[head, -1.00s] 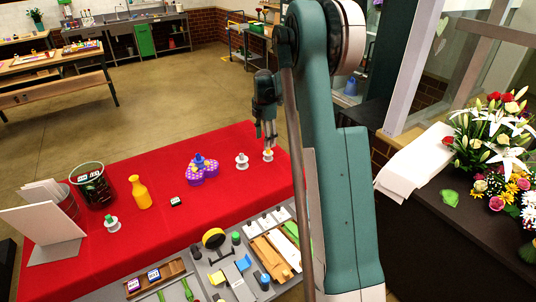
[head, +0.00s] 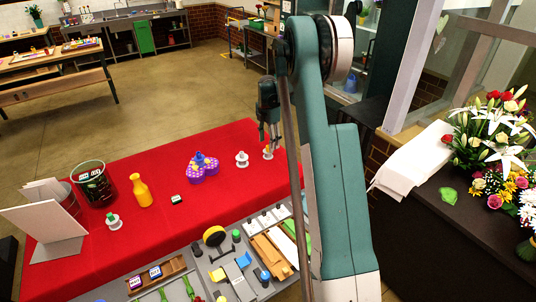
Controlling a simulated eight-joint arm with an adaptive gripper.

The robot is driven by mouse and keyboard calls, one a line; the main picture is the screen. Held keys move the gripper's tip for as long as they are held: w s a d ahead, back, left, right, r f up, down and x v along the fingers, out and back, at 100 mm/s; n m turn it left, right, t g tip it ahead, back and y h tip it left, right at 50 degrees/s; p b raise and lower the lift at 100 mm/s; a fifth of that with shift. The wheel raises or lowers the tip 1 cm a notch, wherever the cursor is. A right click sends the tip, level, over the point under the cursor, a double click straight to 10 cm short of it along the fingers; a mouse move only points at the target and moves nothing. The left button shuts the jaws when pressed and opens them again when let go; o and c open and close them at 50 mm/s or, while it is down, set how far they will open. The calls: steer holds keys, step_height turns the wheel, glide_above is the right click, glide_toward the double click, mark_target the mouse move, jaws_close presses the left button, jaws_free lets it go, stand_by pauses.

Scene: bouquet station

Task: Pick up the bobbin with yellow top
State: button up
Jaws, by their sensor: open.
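The bobbin with the yellow top (head: 267,153) stands on the red cloth near the right end of the table in the head view. It is small and pale, and partly covered by my fingers. My gripper (head: 269,140) points down at it with the fingers open. The fingertips are at about the height of its top; I cannot tell whether they touch it. A similar pale bobbin (head: 242,159) stands just to the left, and a bobbin with a green top (head: 113,220) stands far left.
A purple flower-shaped holder (head: 203,171), a yellow bottle (head: 141,190) and a dark bin (head: 92,184) stand on the red table (head: 160,229). A grey tray with tools (head: 205,272) lies in front.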

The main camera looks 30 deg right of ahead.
steer(key=shift+f, duration=0.55)
steer(key=shift+f+p, duration=0.35)
steer(key=shift+f, duration=2.25)
steer(key=c, duration=1)
